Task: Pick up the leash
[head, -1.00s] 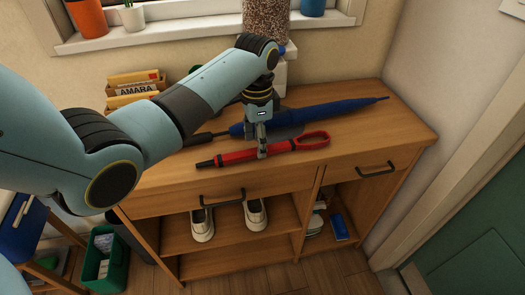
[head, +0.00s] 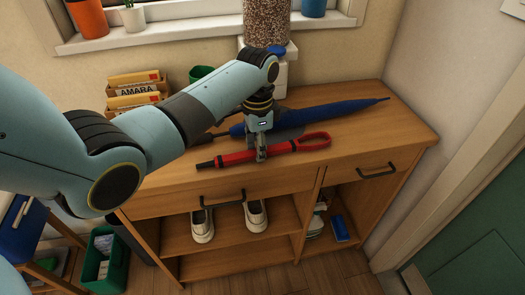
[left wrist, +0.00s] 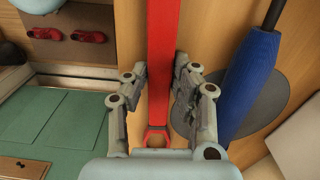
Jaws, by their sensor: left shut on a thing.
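The red leash (head: 295,147) lies across the front of the wooden cabinet top, its looped end to the right and its dark tip to the left. My left gripper (head: 261,156) comes down on it from above near its middle and is shut on it. In the left wrist view the red band of the leash (left wrist: 162,45) runs between the two fingers of my left gripper (left wrist: 158,95). The leash shows no clear gap from the cabinet top. My right gripper is not in view.
A blue umbrella (head: 320,111) lies just behind the leash; it also shows in the left wrist view (left wrist: 248,85). A dark grey flat piece (head: 287,131) lies beside it. Yellow boxes (head: 135,90) and a clear dispenser (head: 266,22) stand behind. The cabinet top (head: 395,125) is clear at right.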

